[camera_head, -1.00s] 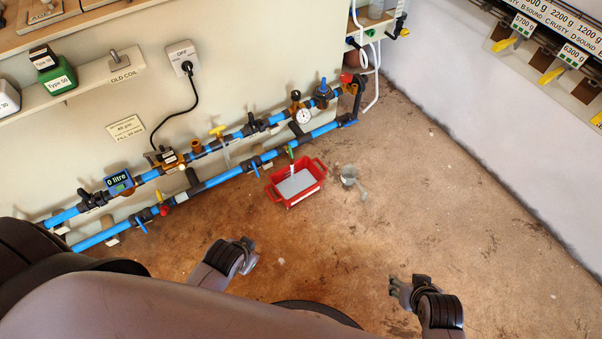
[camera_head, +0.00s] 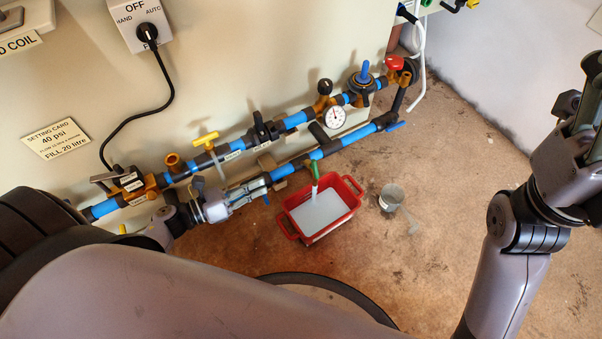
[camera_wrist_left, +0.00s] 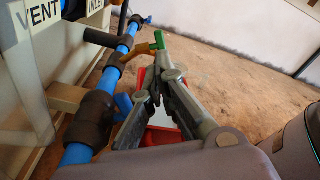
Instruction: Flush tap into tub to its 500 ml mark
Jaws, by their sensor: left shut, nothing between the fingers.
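The red tub (camera_head: 293,225) stands on the floor under the green-handled tap (camera_head: 314,171), with a pale grey surface inside. A pale streak hangs below the tap into the tub; it looks like running water. I cannot read any mark on the tub. My left gripper (camera_head: 266,183) is shut and empty beside the lower blue pipe, left of the tap. In the left wrist view its fingers (camera_wrist_left: 162,62) point toward the green handle (camera_wrist_left: 158,40), with part of the tub (camera_wrist_left: 163,137) behind them. My right gripper (camera_head: 580,100) is raised at the right edge; its jaw opening is unclear.
Two blue pipes run along the wall, with a yellow valve (camera_head: 206,140), a gauge (camera_head: 335,117) and a red knob (camera_head: 394,63). A blue lever (camera_wrist_left: 123,103) is close beside my left fingers. A small grey cup (camera_head: 391,196) stands right of the tub. The floor farther right is clear.

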